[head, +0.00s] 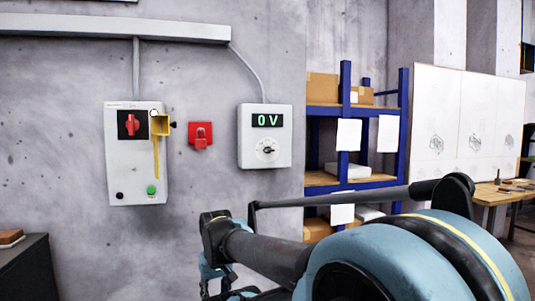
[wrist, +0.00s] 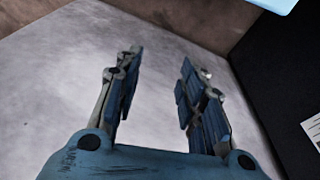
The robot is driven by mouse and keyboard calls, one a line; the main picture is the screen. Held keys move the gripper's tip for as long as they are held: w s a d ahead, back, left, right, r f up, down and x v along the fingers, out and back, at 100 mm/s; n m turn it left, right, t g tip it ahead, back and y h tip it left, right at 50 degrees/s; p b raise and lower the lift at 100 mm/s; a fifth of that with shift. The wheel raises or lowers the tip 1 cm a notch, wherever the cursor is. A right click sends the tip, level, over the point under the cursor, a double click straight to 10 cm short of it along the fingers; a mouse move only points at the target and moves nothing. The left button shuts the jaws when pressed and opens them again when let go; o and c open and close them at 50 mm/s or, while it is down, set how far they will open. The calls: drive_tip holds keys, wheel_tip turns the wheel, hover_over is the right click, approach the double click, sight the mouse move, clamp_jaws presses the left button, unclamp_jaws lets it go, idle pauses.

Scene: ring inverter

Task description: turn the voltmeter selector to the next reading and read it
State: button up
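The voltmeter (head: 280,112) is a white box on the grey wall, right of centre in the head view. Its display (head: 267,120) reads 0 V in green. Below it is a round white selector dial (head: 266,149) with a dark pointer; its exact setting is too small to read. In the wrist view my gripper (wrist: 162,58) is open and empty, its two blue fingers apart over a bare grey surface. In the head view only part of my gripper shows, low at the bottom edge, below and left of the voltmeter and apart from it. The voltmeter is not in the wrist view.
A switch box (head: 137,180) with a red rotary switch (head: 132,123) and a yellow part (head: 159,125) hangs left of the voltmeter. A red padlock (head: 200,138) hangs between them. Blue shelving (head: 345,120) stands right. A dark cabinet (head: 25,268) is lower left.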

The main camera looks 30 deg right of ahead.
drive_tip(key=shift+s+r, duration=0.4)
drive_tip(key=shift+s, duration=0.15)
clamp_jaws()
drive_tip(key=w+d+r+m+t+y, duration=0.1)
drive_tip(key=w+d+r+t+y, duration=0.2)
drive_tip(key=r, duration=0.5)
drive_tip(key=w+d+r+m+t, duration=0.1)
drive_tip(key=w+d+r+t, duration=0.1)
drive_tip(key=r+t, duration=0.35)
drive_tip(key=w+d+r+m+t+y, duration=0.1)
drive_tip(key=w+d+r+t+y, duration=0.15)
drive_tip(key=r, duration=0.75)
drive_tip(key=s+d+r+t+h, duration=0.4)
drive_tip(key=s+d+r, duration=0.1)
drive_tip(key=r, duration=0.5)
drive_tip(key=s+d+r+t+h, duration=0.4)
drive_tip(key=d+r, duration=0.4)
drive_tip(key=r, duration=0.2)
drive_tip(key=shift+s+r+n+h, duration=0.25)
drive_tip(key=shift+s+n+h, duration=0.15)
drive_tip(key=shift+s+h, duration=0.2)
